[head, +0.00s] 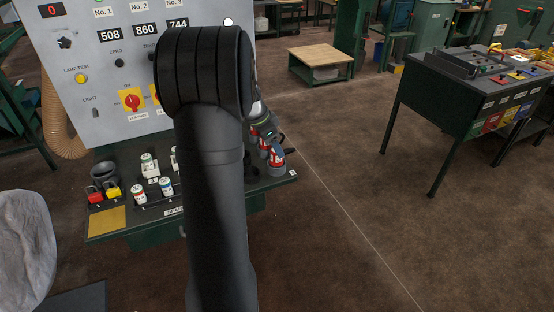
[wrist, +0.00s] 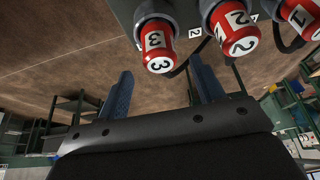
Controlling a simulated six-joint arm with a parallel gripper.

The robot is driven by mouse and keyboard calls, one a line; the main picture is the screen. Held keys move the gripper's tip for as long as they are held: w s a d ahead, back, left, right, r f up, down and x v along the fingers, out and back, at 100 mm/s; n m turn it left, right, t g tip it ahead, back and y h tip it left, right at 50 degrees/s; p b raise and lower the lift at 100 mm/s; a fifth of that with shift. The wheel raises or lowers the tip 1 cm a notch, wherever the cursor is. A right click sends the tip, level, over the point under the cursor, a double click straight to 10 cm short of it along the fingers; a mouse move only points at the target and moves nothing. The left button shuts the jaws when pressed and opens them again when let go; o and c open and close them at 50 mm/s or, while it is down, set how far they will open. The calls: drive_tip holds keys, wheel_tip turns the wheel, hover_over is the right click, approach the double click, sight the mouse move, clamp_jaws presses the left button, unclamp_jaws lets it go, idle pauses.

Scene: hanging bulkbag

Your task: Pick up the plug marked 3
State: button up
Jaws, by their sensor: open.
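The plug marked 3 (wrist: 157,46) is red with a white label and hangs near the top middle of the wrist view, its number upside down. My gripper (wrist: 163,70) is open, with two blue fingers apart. Plug 3 appears beyond the fingertips, roughly in line with the gap between them, and nothing is held. In the head view my gripper (head: 270,137) is by the red plugs (head: 277,158) at the right end of the green bench. Their numbers are unreadable there, and my arm hides part of them.
The plug marked 2 (wrist: 235,30) is close to the right of plug 3, and the plug marked 1 (wrist: 302,18) is further right. Dark cables run behind them. The grey panel (head: 105,110) stands behind the bench. Open floor (head: 370,190) lies to the right.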

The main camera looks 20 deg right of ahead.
drive_tip(key=x, duration=0.5)
drive_tip(key=shift+a+f, duration=0.3)
drive_tip(key=c, duration=1.1)
drive_tip(key=shift+c, duration=0.2)
drive_tip(key=shift+r, duration=0.2)
